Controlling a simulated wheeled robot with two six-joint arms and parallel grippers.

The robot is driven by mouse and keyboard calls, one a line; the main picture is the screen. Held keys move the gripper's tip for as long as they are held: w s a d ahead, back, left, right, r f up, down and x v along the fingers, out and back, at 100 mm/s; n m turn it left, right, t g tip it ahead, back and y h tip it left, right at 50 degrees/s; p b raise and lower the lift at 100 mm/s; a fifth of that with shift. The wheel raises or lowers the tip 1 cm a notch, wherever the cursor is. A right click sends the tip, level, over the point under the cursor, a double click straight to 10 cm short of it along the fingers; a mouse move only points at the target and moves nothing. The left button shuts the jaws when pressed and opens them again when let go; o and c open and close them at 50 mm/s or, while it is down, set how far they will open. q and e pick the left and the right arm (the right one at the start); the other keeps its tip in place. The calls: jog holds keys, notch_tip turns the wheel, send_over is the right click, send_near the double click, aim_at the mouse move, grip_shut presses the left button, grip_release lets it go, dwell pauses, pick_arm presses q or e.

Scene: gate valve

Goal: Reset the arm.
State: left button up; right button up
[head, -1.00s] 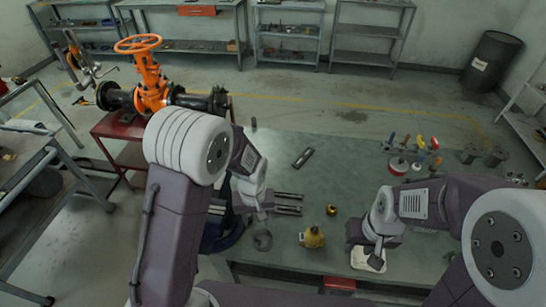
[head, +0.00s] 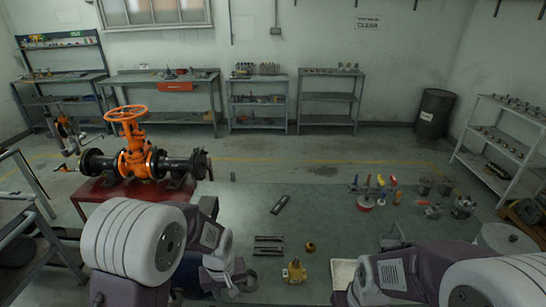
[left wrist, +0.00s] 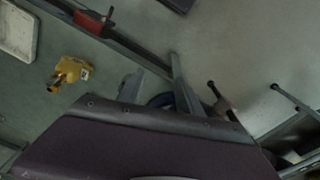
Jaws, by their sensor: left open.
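My left arm (head: 150,245) rises at the lower left of the head view, with its wrist low near the workbench's left part. In the left wrist view my left gripper (left wrist: 158,85) is open, with two grey fingers apart and nothing visible between them. My right arm (head: 420,275) comes in at the lower right of the head view, and its fingers do not show. The orange gate valve (head: 136,160) with its orange handwheel (head: 126,113) stands on a red stand (head: 100,190) at the left, apart from both arms.
A yellow fitting (head: 295,271), a brass ring (head: 310,246), dark bars (head: 268,245) and a dark block (head: 280,204) lie on the grey-green bench (head: 335,215). A white tray (head: 343,274) is beside my right arm. Several colourful-handled tools (head: 380,188) stand right. The bench's middle is mostly clear.

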pick_arm(q)
jog(key=s+a+r+m, duration=0.3)
jog(key=s+a+r, duration=0.1)
jog(key=s, duration=0.5)
jog(key=shift+a, duration=0.8)
pick_arm(e)
jog(key=shift+w+f, duration=0.1)
jog(key=shift+w, duration=0.25)
pick_arm(q)
jog(key=shift+s, duration=0.2)
pick_arm(e)
jog(key=shift+s, duration=0.15)
pick_arm(q)
jog(key=shift+w, duration=0.15)
